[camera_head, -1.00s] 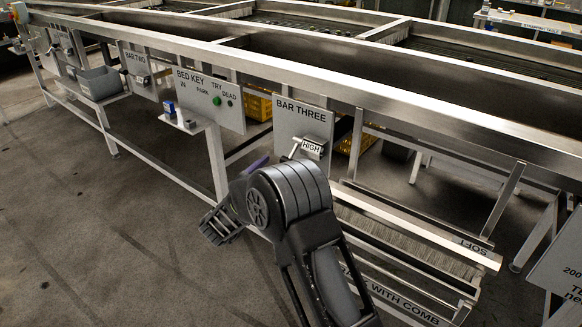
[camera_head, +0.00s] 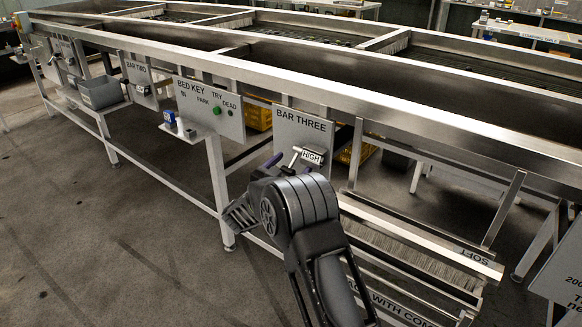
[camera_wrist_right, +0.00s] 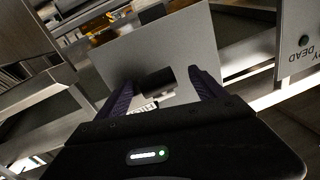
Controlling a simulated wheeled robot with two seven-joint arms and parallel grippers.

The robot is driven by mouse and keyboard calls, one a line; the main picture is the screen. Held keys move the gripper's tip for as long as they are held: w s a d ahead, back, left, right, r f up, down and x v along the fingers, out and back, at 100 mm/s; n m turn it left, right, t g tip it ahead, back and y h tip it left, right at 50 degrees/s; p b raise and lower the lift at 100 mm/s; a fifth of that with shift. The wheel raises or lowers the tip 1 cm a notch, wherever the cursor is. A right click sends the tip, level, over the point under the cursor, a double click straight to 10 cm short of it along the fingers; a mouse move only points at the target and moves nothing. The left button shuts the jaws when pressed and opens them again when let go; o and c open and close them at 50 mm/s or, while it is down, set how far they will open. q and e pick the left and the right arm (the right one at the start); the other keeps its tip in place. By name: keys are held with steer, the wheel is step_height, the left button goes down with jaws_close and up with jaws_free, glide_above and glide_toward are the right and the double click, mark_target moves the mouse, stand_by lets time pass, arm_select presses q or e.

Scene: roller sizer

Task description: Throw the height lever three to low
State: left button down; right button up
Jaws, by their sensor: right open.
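The BAR THREE panel (camera_head: 303,127) is a grey plate on the front of the machine. Its height lever (camera_head: 297,158) carries a tag reading HIGH (camera_head: 312,156). In the right wrist view the panel (camera_wrist_right: 185,50) appears turned over, with the dark lever grip (camera_wrist_right: 154,82) and part of its tag (camera_wrist_right: 143,108) between my fingers. My right gripper (camera_wrist_right: 160,88) is open, one purple finger on each side of the lever, and I cannot tell if either touches it. In the head view my right gripper (camera_head: 267,166) is partly hidden behind my wrist. My left gripper is not in view.
The BED KEY panel (camera_head: 209,109) with a green button is left of BAR THREE. A rack with brushes (camera_head: 400,246) stands to the lower right. Yellow crates (camera_head: 258,117) sit under the machine. The floor (camera_head: 110,240) at left is clear.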

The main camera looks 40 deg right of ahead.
steer(key=shift+c, duration=0.5)
jaws_close()
stand_by(0.4)
